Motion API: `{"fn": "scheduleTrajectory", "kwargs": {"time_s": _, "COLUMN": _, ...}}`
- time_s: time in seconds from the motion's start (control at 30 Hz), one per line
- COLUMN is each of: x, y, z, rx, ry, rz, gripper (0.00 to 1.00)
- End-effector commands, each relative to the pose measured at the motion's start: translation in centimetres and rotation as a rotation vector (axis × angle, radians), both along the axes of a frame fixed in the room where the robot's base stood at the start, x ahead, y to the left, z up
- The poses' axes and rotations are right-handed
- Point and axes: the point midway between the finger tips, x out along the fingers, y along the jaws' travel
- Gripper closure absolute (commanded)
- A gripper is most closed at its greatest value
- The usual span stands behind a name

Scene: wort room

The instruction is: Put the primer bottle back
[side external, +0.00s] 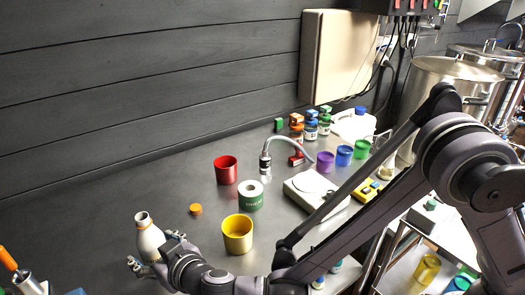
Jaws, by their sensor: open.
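A white bottle (150,238) with a narrow, open neck stands slightly tilted in the picture at the lower left of the bench; no readable label shows, so I cannot confirm that it is the primer bottle. My gripper (156,252) is at its lower part, one finger on each side, and is open. The bottle's base is hidden by my gripper, and I cannot tell whether the fingers touch it. An orange cap (195,209) lies on the bench just right of the bottle.
A white scale (315,190), coloured cups (344,156) and small bottles (311,130) are farther back. The bench's left part (110,205) is mostly clear.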

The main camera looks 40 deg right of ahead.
Motion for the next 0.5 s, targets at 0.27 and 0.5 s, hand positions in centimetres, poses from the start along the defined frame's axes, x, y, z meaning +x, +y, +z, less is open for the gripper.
{"fn": "scheduleTrajectory", "kwargs": {"time_s": 0.27, "x": -2.5, "y": -0.6, "z": 1.3, "rx": -0.001, "ry": 0.000, "rz": 0.004, "gripper": 0.26}}
{"fn": "scheduleTrajectory", "kwargs": {"time_s": 0.5, "x": -6.9, "y": -1.7, "z": 3.1, "rx": 0.000, "ry": 0.000, "rz": 0.004, "gripper": 0.26}}
